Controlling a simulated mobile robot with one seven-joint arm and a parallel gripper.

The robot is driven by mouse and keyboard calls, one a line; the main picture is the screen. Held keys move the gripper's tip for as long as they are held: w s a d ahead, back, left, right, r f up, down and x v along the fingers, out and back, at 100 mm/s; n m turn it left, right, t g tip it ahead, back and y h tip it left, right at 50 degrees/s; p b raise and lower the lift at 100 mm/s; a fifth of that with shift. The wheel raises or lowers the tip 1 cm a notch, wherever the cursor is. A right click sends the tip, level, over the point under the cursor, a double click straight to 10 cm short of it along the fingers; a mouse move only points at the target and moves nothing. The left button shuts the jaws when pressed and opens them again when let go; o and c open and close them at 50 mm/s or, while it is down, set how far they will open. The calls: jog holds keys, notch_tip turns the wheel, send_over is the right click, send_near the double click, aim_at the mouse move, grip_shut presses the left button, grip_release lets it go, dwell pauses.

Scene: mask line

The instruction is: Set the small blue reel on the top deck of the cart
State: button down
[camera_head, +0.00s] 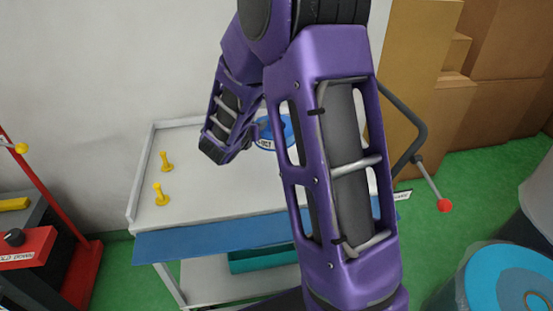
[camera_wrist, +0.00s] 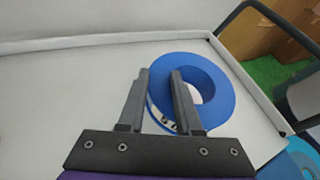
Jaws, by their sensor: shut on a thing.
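The small blue reel (camera_wrist: 222,95) is a ring with a white label patch. My gripper (camera_wrist: 160,74) is shut on its rim, one finger outside and one in the hole. In the head view the reel (camera_head: 288,132) shows partly between my arm links, over the right part of the cart's top deck. My gripper (camera_head: 252,130) is mostly hidden there by my arm. The top deck (camera_head: 220,195) is white with a low rim and a blue front edge. I cannot tell whether the reel touches the deck or hangs just above it.
Two yellow pegs (camera_head: 166,162) stand at the deck's left; its middle is clear. A grey handle (camera_head: 405,110) is at the right. A teal bin (camera_head: 265,262) sits on the lower shelf. Cardboard boxes (camera_head: 500,60), a large blue reel (camera_head: 510,280) and a red post (camera_head: 50,190) stand around.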

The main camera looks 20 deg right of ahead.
notch_tip(320, 180, down, 10)
jog(key=shift+w+d+r+b, duration=0.1)
jog(key=shift+b, duration=0.8)
jog(key=c, duration=0.6)
grip_release()
jog(key=p+v, duration=0.1)
jog(key=v, duration=1.1)
